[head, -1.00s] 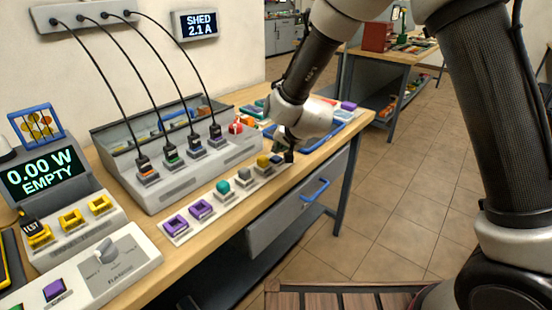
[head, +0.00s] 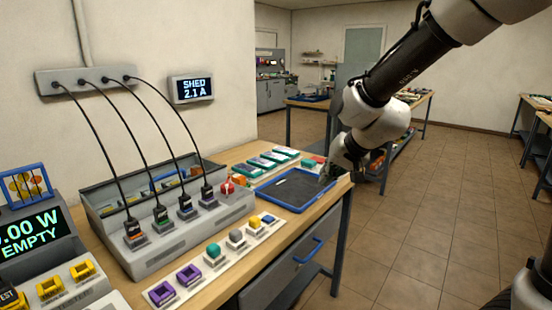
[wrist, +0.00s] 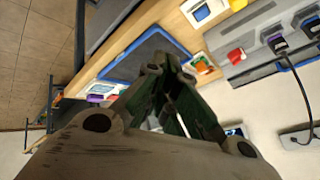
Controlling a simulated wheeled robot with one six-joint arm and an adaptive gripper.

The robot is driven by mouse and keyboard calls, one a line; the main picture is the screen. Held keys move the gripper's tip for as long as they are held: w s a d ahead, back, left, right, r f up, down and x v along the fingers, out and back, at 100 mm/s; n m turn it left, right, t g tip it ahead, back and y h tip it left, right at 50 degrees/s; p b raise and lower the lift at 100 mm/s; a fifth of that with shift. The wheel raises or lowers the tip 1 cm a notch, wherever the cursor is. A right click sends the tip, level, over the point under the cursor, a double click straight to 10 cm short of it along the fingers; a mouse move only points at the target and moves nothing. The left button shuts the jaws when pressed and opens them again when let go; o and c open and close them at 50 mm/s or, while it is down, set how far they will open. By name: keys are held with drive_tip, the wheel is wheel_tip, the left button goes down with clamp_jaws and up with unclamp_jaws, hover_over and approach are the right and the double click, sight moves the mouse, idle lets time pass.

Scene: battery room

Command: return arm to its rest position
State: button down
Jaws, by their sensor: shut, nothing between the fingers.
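My gripper (head: 328,176) hangs at the end of my arm near the right end of the bench, by the right rim of the blue-edged tray (head: 262,199). In the wrist view my gripper (wrist: 167,75) shows its dark fingers closed together with nothing between them. The tray (wrist: 112,66) lies beyond the fingers there. No object is held.
The workbench (head: 232,262) carries a grey charger (head: 165,240) with several black cables and a strip of coloured blocks (head: 213,262). Several teal-edged items (head: 272,159) lie behind the tray. Tiled floor (head: 420,220) is open to the right.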

drive_tip(key=s+d+r+g+h, duration=0.1)
drive_tip(key=s+d+r+h, duration=0.1)
drive_tip(key=s+d, duration=0.9)
drive_tip(key=s+d+r+n+g+h, duration=0.1)
drive_tip(key=s+d+r, duration=0.3)
drive_tip(key=s+d, duration=0.8)
drive_tip(key=s+h, duration=0.1)
drive_tip(key=s, duration=0.2)
drive_tip(key=shift+s+r+n, duration=0.3)
drive_tip(key=shift+a, duration=0.15)
idle(1.4)
